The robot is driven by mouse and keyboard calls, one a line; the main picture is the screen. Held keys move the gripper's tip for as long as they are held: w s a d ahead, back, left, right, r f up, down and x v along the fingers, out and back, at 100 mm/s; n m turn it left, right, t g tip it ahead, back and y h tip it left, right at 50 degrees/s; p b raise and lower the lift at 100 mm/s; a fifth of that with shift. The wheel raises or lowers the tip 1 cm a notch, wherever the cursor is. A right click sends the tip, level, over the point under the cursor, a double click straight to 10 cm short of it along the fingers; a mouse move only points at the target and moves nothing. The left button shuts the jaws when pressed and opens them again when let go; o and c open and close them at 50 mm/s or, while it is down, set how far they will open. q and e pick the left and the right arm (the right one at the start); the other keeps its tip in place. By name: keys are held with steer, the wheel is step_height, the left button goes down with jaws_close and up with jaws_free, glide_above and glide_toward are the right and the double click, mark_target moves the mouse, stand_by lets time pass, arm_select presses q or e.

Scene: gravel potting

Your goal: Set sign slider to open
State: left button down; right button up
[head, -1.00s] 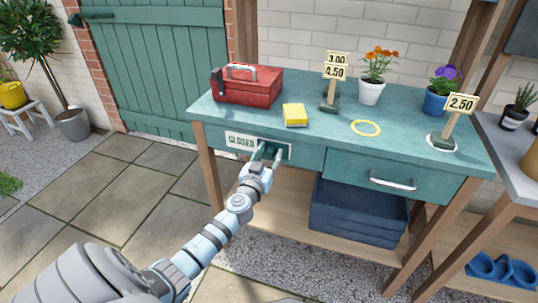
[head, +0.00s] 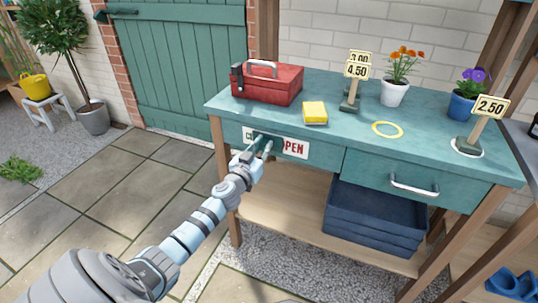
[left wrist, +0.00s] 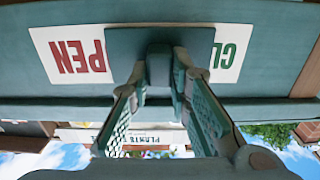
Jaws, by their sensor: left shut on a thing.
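The sign strip is on the front of the teal bench, left of the drawer. In the head view red letters "PEN" of the sign (head: 294,148) show to the right of my left gripper (head: 264,142), and a bit of the green "C" shows to its left. The left wrist view shows the sign upside down, with "PEN" (left wrist: 75,57) and green "CL" (left wrist: 229,50) either side of the teal slider plate (left wrist: 122,42). The plate hides the letters between them. My left gripper is shut on the slider's dark knob (left wrist: 159,64). My right gripper is not in view.
A red toolbox (head: 268,84), yellow sponge (head: 315,112), yellow ring (head: 388,129), price signs (head: 357,72) and potted flowers (head: 394,92) stand on the bench. The drawer handle (head: 413,190) sticks out to the right. Blue crates (head: 375,220) are below.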

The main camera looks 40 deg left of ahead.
arm_select(q)
steer(key=a, duration=0.1)
steer(key=s+a+b, duration=0.1)
steer(key=a, duration=0.1)
steer(key=shift+a, duration=0.25)
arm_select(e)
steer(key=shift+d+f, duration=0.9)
arm_select(q)
steer(key=c, duration=1.5)
jaws_free()
steer(key=shift+a, duration=0.15)
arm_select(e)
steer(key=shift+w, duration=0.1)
